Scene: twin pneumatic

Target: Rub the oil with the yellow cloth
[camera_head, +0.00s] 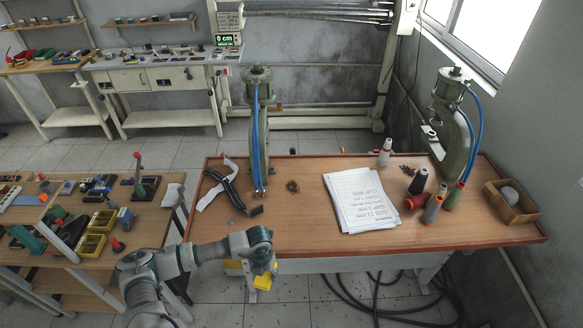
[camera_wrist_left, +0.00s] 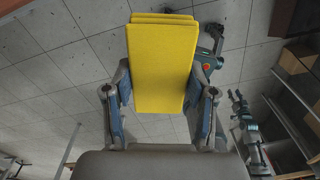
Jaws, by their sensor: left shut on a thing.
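The yellow cloth (camera_wrist_left: 162,65) looks like a folded flat pad in the left wrist view. My left gripper (camera_wrist_left: 160,95) is shut on it, with a finger at each side. In the head view the left gripper (camera_head: 262,266) is low, in front of the wooden table's (camera_head: 300,246) near edge. Parts of the yellow cloth show beside and below it. A small brown patch (camera_head: 293,187) lies on the table right of the press; I cannot tell if it is the oil. A small, grey mechanical arm at the right of the wrist view may be my right one; its gripper's state is unclear.
A press (camera_head: 257,130) with blue hoses stands at the table's back, another (camera_head: 453,125) at the right. White papers (camera_head: 361,198), bottles (camera_head: 433,208) and a wooden box (camera_head: 511,201) occupy the centre and right. A cluttered side bench (camera_head: 85,215) stands left.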

